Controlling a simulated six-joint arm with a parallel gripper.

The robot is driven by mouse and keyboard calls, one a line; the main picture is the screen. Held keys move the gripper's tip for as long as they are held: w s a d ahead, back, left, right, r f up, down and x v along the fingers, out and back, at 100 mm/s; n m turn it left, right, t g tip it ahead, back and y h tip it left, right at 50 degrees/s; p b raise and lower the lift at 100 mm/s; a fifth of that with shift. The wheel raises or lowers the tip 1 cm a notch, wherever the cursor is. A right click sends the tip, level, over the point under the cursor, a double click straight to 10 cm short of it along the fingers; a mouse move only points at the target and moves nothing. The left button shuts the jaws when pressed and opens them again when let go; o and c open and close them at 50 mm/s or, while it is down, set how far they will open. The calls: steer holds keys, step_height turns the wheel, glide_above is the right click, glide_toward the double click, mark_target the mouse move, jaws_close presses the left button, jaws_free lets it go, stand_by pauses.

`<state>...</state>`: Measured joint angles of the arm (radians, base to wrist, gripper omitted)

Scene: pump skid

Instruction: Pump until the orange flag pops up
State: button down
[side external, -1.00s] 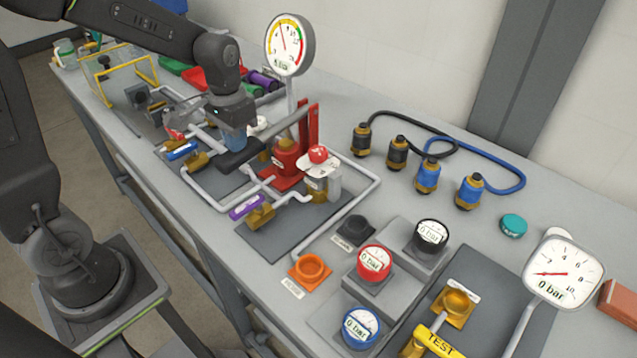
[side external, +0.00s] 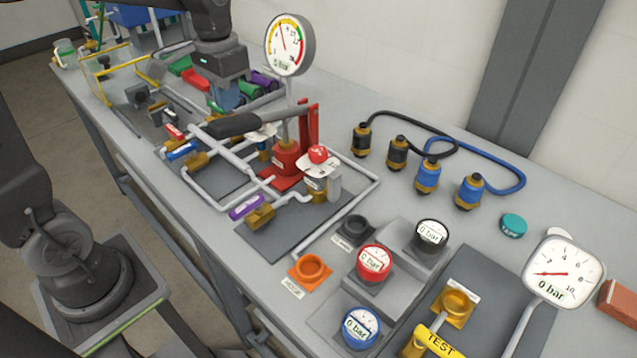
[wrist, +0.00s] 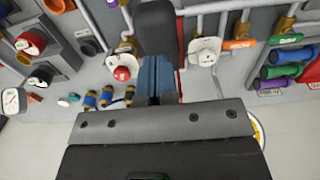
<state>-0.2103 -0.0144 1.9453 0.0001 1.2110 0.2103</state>
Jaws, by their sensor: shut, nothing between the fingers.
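The red hand pump (side external: 287,160) stands on the bench below the round colour-banded gauge (side external: 290,45). Its lever (side external: 284,117) runs left to a black grip (side external: 232,126), raised over the pipes. The grip also shows dark in the wrist view (wrist: 155,27), just past my fingertips. My gripper (side external: 226,106) is shut and empty, with its blue fingers behind the grip; whether they touch it I cannot tell. The fingers also show in the wrist view (wrist: 158,66). The gauge needle points near the top. I see no raised orange flag.
Valves with blue (side external: 182,150), purple (side external: 246,207) and red (side external: 174,132) handles sit around the pump. A red knob (side external: 318,154) is close to its right. Small gauges (side external: 374,263) and hose couplings (side external: 427,176) stand farther right.

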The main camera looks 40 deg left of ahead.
stand_by(0.5)
steer(key=shift+f, duration=4.8)
steer(key=shift+r, duration=4.8)
steer(key=shift+r, duration=2.5)
steer(key=s+d+f+t, duration=0.2)
steer(key=s+d, duration=0.1)
steer(key=s, duration=0.3)
steer(key=s+d+f+t, duration=0.2)
steer(key=s+d+t, duration=0.1)
steer(key=s, duration=0.4)
steer(key=shift+s+d+t, duration=0.15)
steer(key=shift+d+t, duration=0.15)
steer(key=shift+d, duration=0.25)
